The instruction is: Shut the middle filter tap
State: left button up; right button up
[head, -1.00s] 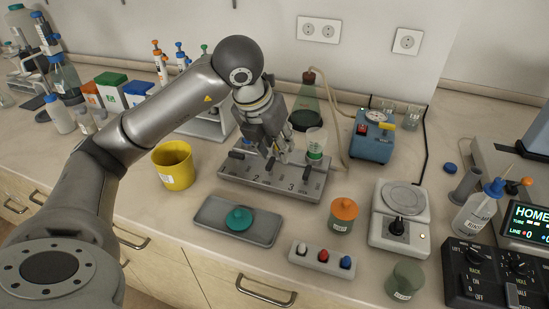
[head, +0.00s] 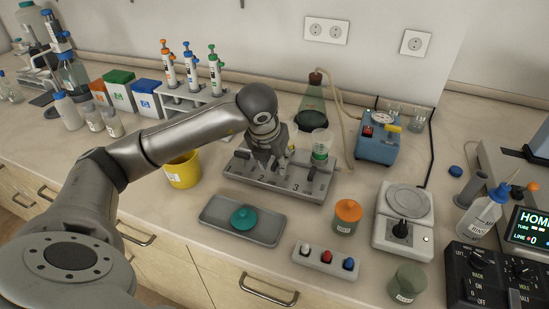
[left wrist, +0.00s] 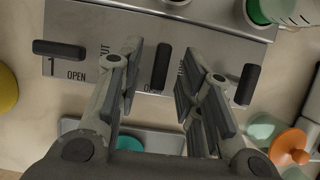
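The grey filter manifold (head: 318,193) stands on the bench with three taps in a row. In the left wrist view, the middle tap's dark handle (left wrist: 162,66) points up and down the picture. The left tap's handle (left wrist: 60,50) lies crosswise, above the word OPEN and beside a sideways SHUT. The right tap's handle (left wrist: 247,85) is slightly slanted lengthwise. My left gripper (head: 277,168) is over the manifold, fingers down. In the left wrist view its fingers (left wrist: 158,68) are open on either side of the middle handle, with gaps visible. My right gripper is not seen.
A clear cup with green (head: 320,148) stands on the manifold's right end. A yellow bucket (head: 183,172) is left of it, a tray with a teal lid (head: 243,218) in front, an orange-capped jar (head: 346,217) and scale (head: 404,220) to the right.

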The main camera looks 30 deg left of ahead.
pick_arm(q)
grip_shut()
dwell(0.3)
